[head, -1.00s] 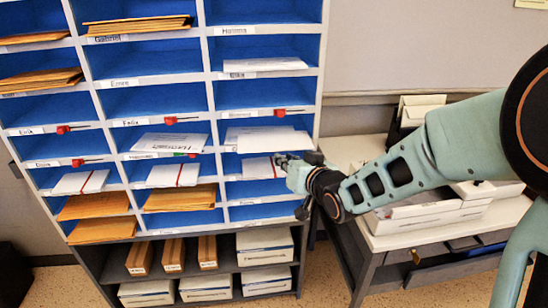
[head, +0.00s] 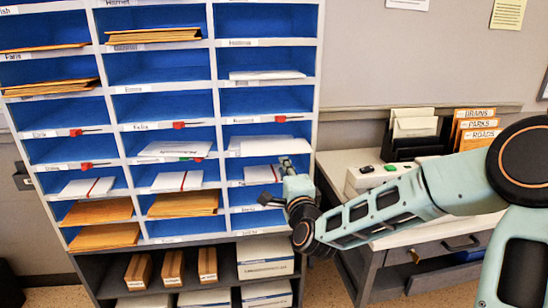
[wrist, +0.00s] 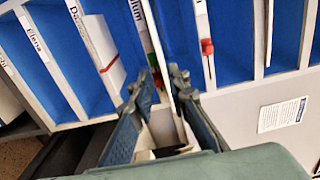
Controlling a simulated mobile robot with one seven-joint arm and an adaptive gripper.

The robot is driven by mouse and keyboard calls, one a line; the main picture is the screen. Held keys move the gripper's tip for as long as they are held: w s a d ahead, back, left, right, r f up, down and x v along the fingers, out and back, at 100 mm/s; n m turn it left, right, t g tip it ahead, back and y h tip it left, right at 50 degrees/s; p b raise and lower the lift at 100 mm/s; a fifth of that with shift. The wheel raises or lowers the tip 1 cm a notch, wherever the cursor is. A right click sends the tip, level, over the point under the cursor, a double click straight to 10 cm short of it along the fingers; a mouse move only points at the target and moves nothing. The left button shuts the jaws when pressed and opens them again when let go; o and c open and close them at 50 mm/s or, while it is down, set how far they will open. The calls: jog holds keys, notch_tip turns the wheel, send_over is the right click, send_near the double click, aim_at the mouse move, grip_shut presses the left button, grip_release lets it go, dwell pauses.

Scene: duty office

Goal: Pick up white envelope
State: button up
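Several white envelopes lie in the blue pigeonholes of the sorting rack. The white envelope nearest my gripper (head: 259,174) is in the right column, partly hidden by it. My gripper (head: 276,181) is at the front of that compartment, with its fingers spread one above the other. In the wrist view the two fingers (wrist: 164,84) are apart, with a white surface (wrist: 162,126) between them. I cannot tell whether they touch it. Another white envelope with a red band (head: 87,187) lies in the left column.
Dividers and labelled shelf edges (head: 250,119) frame each compartment closely. Red tags (head: 280,119) stick out at some shelf fronts. Brown envelopes (head: 183,203) fill other slots. A side table (head: 345,160) with a black file holder stands at right, under my arm.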

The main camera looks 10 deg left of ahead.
aim_at(279, 154)
jog(key=b+x, duration=0.1)
jog(key=x, duration=0.7)
jog(key=shift+w+a+f, duration=0.1)
grip_shut()
dwell(0.4)
notch_tip(279, 154, up, 3)
jog(key=shift+f+p, duration=0.25)
jog(key=shift+p, duration=0.35)
jog(key=s+d+r+p, duration=0.2)
jog(key=s, duration=0.4)
jog(key=s+d+r+p, duration=0.2)
jog(key=s+r+p, duration=0.1)
jog(key=s, duration=0.4)
jog(key=shift+s+p, duration=0.25)
jog(key=shift+p, duration=0.05)
